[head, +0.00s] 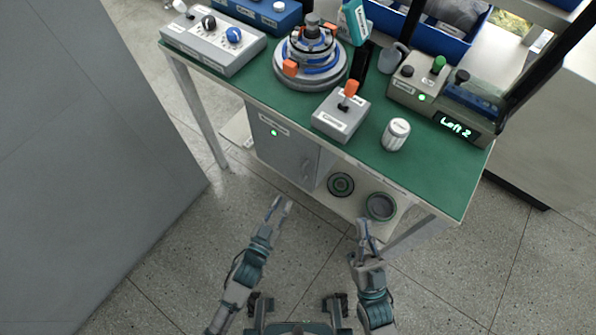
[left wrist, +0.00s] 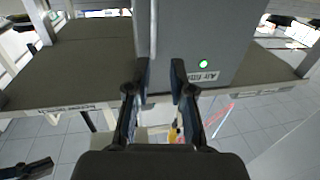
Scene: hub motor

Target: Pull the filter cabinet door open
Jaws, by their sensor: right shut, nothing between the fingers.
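The filter cabinet (head: 283,148) is a grey box under the green-topped bench, with a small label and a lit green lamp on its front. Its door looks shut. A thin handle (head: 306,170) seems to stand near the door's right edge. In the left wrist view the cabinet (left wrist: 220,40) appears upside down, with its lamp and label. My left gripper (head: 280,206) is in front of and below the cabinet. Its two fingers (left wrist: 160,78) are apart, with a narrow upright grey part beyond the gap; contact cannot be told. My right gripper (head: 362,228) is shut and empty, by the lower shelf.
The green bench top (head: 270,95) carries a hub motor (head: 310,60), a joystick box (head: 340,118), a white canister (head: 396,134) and control boxes. Two round parts (head: 341,184) (head: 381,206) lie on the lower shelf. A grey panel (head: 90,150) stands left. Floor in front is clear.

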